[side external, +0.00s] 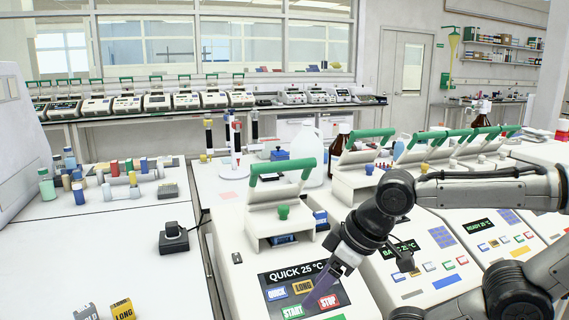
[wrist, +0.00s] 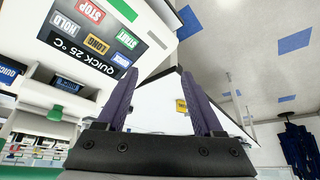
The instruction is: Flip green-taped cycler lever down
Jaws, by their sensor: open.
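The nearest cycler (side external: 235,235) shows "QUICK 25 °C" on its front panel (wrist: 85,35). Its lid is raised, and its lever (side external: 283,168) with a green bar stands up at the top. A green knob (side external: 283,212) sits on the lid front and also shows in the wrist view (wrist: 56,112). More cyclers with raised green-barred levers (side external: 375,138) stand in a row to the right. My gripper (side external: 313,299) points down over the QUICK panel, near its buttons, in front of and below the lever. Its purple fingers (wrist: 160,73) are apart with nothing held between them. Whether they touch the panel cannot be told.
Left of the cycler lie a black device with a cable (side external: 174,238) and a yellow LONG block (side external: 122,310). Bottles, including a white jug (side external: 306,148), stand behind.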

